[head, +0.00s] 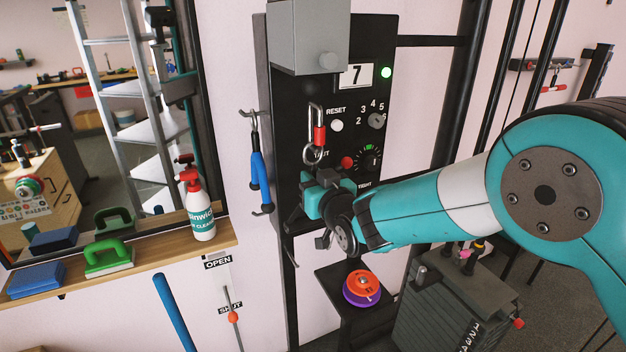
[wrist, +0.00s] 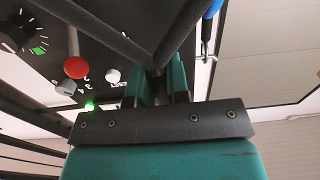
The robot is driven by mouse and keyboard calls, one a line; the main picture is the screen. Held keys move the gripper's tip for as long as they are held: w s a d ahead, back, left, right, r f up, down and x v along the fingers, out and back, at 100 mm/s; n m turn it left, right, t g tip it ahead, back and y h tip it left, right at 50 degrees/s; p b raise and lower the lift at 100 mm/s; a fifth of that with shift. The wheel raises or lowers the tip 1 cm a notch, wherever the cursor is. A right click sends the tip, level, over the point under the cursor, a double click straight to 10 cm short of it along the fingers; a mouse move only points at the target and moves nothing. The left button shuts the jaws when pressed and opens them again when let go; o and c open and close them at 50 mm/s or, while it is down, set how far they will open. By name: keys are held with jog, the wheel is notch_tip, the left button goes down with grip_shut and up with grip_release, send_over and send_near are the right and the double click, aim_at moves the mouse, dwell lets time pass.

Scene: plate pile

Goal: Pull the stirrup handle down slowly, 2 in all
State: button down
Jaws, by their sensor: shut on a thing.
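The stirrup handle shows in the wrist view as dark bars (wrist: 110,32) that meet in a V at my fingers. My gripper (wrist: 160,82) is shut on it. In the head view, my gripper (head: 325,192) is in front of the black machine panel (head: 290,100), just below a metal ring (head: 313,154). A clip with a red sleeve (head: 319,137) hangs above that ring. My gripper and wrist hide most of the handle in the head view.
A weight stack (head: 450,300) stands below my arm.

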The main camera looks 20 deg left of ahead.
jog(key=shift+f+b, duration=1.25)
jog(key=shift+f+b, duration=1.25)
jog(key=shift+f, duration=0.05)
jog(key=shift+f+b, duration=1.15)
jog(key=shift+b, duration=0.05)
jog(key=shift+f+b, duration=1.15)
jog(key=shift+b, duration=0.05)
jog(key=shift+f, duration=0.1)
